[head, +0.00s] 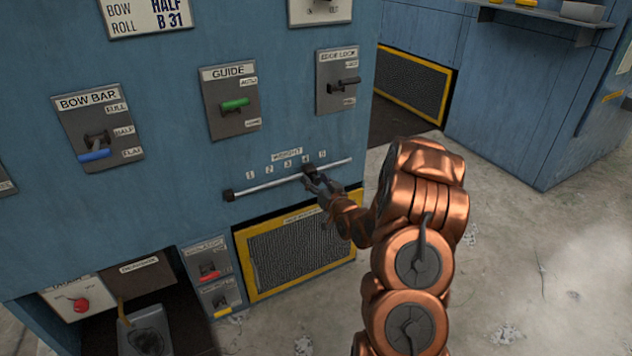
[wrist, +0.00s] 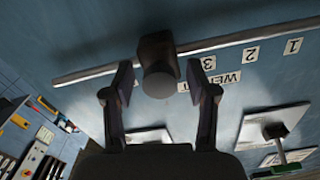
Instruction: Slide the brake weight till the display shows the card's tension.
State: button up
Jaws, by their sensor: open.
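The dark brake weight (head: 309,170) sits on a thin pale rail (head: 268,184) under the WEIGHT scale, about below the 4. In the wrist view the weight (wrist: 158,66) shows as a dark block with a round knob, and the rail (wrist: 85,76) runs behind it. My gripper (head: 321,184) is at the weight. In the wrist view my gripper (wrist: 160,80) is open, one finger on each side of the knob, with gaps visible. A card (head: 148,14) at the top left reads BOW HALF, ROLL B 31; its upper part is cut off. No display reading is visible.
Above the rail are the GUIDE lever (head: 235,104), EDGE LOCK lever (head: 344,84) and BOW BAR lever (head: 95,154). A yellow-framed mesh panel (head: 290,254) lies below the rail. Open floor (head: 540,260) is at the right.

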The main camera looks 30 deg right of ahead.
grip_shut()
dwell(0.5)
